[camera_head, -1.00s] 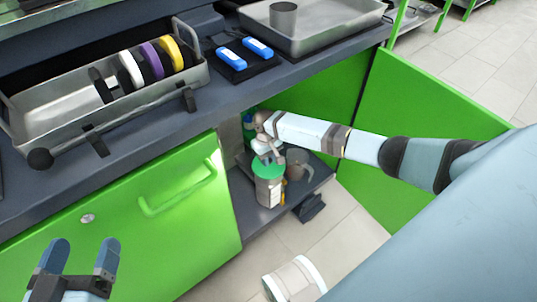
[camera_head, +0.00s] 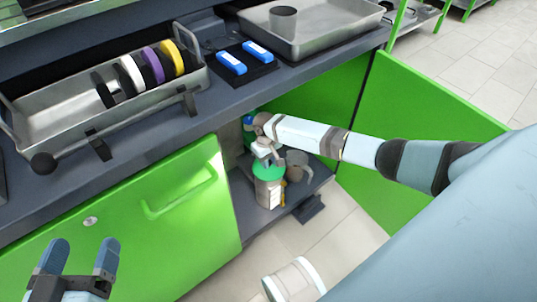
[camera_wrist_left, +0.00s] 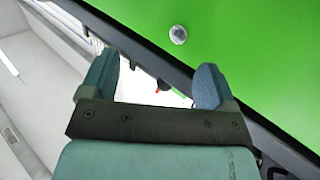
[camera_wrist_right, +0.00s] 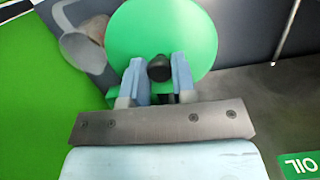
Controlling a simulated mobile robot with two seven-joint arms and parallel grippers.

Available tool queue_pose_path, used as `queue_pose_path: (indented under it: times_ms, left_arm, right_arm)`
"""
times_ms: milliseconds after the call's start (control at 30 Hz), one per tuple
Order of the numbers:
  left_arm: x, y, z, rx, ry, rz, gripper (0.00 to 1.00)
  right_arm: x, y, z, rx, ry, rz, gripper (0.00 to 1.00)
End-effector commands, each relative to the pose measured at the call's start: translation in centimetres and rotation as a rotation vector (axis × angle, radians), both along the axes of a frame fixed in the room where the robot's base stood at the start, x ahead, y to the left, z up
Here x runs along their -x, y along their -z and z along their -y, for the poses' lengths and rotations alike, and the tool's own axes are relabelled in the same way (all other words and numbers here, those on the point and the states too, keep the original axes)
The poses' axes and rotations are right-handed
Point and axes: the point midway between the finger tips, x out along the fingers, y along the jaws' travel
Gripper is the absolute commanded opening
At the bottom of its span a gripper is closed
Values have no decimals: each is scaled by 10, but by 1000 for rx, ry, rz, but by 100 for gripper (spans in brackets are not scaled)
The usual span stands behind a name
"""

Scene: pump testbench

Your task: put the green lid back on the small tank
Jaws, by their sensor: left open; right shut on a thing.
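The green lid (camera_head: 274,173) is round with a black knob, which shows in the right wrist view (camera_wrist_right: 159,68). My right gripper (camera_head: 266,157) is shut on the knob, inside the open cabinet. The lid is directly over the top of the small tank (camera_head: 269,193), a beige cylinder with a pale label on the cabinet's lower shelf. I cannot tell whether the lid touches the rim all round. The tank is mostly hidden in the right wrist view. My left gripper (camera_head: 75,265) is open and empty, in front of the green drawer front; its fingers also show in the left wrist view (camera_wrist_left: 155,85).
A grey jug (camera_head: 297,164) stands close behind the tank. A green container (camera_head: 249,125) is behind my right gripper. The open green door (camera_head: 420,145) is on the right. The worktop (camera_head: 215,110) above carries a rack of discs, blue-handled items and a metal tray.

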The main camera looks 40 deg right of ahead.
Motion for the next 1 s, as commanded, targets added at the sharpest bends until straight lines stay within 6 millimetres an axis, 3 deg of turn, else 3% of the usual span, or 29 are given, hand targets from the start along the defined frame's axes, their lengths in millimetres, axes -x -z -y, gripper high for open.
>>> queue_pose_path:
  times_ms: [967,1000]
  left_arm:
    - [0,-10,0,0,0,0,82]
    - [0,-10,0,0,0,0,82]
  right_arm:
    - [0,1,-1,0,0,0,2]
    - [0,1,-1,0,0,0,30]
